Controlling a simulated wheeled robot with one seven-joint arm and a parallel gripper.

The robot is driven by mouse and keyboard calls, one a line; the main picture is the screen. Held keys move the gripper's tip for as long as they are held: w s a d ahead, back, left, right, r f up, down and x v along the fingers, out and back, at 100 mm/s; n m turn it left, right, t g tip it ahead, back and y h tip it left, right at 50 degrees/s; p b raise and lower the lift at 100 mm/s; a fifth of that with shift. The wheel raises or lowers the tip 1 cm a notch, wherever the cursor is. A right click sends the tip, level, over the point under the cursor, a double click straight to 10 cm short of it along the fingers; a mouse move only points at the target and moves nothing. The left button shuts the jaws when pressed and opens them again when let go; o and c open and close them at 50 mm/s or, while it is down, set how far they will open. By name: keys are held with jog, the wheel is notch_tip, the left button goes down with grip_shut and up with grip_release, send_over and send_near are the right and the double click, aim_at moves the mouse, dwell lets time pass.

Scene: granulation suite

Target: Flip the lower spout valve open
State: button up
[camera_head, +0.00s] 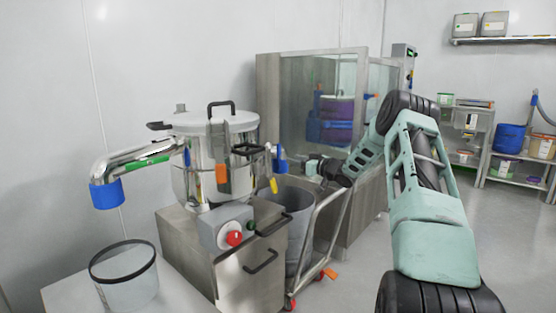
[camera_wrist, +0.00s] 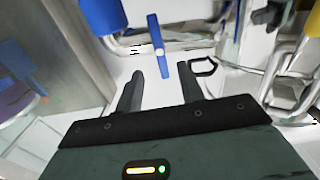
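The steel granulator bowl (camera_head: 182,165) has a spout on its right side with a blue end (camera_head: 280,158), which appears as a blue cylinder (camera_wrist: 103,15) in the wrist view. A blue lever (camera_wrist: 158,47) with a light pivot spot stands beyond my fingertips, in line with the gap between them. My gripper (camera_wrist: 160,74) is open and empty, its two dark fingers apart and not visibly around the lever. In the head view my gripper (camera_head: 311,167) is just right of the blue spout end. I cannot tell the lever's exact distance.
A grey bin (camera_head: 290,210) on a wheeled cart stands below my gripper. A glass-fronted cabinet (camera_head: 300,95) is behind it. A curved steel spout (camera_head: 135,158) and a clear bucket (camera_head: 125,280) are at left. A red knob (camera_head: 234,238) is on the machine's base.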

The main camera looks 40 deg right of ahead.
aim_at(280, 156)
jog(key=w, duration=0.6)
jog(key=w+b, duration=0.1)
jog(key=w, duration=0.2)
jog(key=shift+a, duration=0.35)
grip_shut()
